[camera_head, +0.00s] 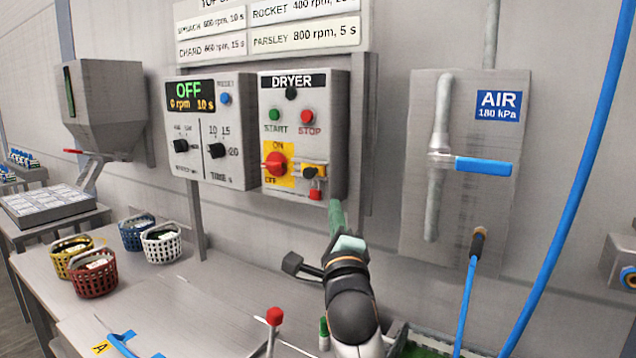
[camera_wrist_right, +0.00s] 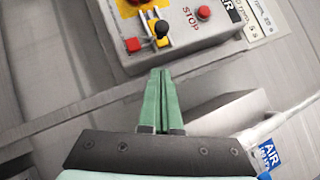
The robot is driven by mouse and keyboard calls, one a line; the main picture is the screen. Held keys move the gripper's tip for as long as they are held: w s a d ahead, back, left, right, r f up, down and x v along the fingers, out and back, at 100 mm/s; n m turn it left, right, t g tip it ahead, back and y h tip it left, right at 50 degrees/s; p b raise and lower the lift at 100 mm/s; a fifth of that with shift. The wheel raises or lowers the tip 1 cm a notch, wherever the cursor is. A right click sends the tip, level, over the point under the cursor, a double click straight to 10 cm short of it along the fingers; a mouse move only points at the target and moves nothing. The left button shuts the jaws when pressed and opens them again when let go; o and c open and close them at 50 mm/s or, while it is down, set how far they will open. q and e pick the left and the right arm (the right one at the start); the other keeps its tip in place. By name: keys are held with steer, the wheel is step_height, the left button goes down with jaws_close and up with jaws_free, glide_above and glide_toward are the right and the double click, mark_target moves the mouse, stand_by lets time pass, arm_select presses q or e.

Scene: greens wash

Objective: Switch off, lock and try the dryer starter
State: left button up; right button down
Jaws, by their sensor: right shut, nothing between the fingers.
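The dryer starter (camera_head: 338,125) is a grey wall box labelled DRYER. It has a green START button (camera_head: 274,114), a red STOP button (camera_head: 307,117) and a dark round lamp (camera_head: 291,93). A red rotary switch (camera_head: 276,163) sits on a yellow ON/OFF plate; its exact setting is hard to tell. My left gripper is out of view.
Left of the starter, a control panel (camera_head: 237,130) shows OFF and 0 rpm. An air panel (camera_head: 416,160) with a blue-handled valve (camera_head: 484,166) is at right; a blue hose (camera_head: 590,150) hangs nearby. Several baskets (camera_head: 94,276) stand on the bench at left.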

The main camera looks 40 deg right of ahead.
mark_target(316, 173)
steer(key=w+r, duration=0.1)
steer(key=w, duration=0.1)
steer(key=w+d+r+p, duration=0.1)
steer(key=w, duration=0.1)
steer(key=w+d+r, duration=0.1)
steer(key=w, duration=0.1)
steer(key=shift+w+p, duration=0.35)
steer(key=shift+p, duration=0.05)
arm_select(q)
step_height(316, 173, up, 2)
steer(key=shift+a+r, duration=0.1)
arm_select(e)
steer(key=shift+a, duration=0.1)
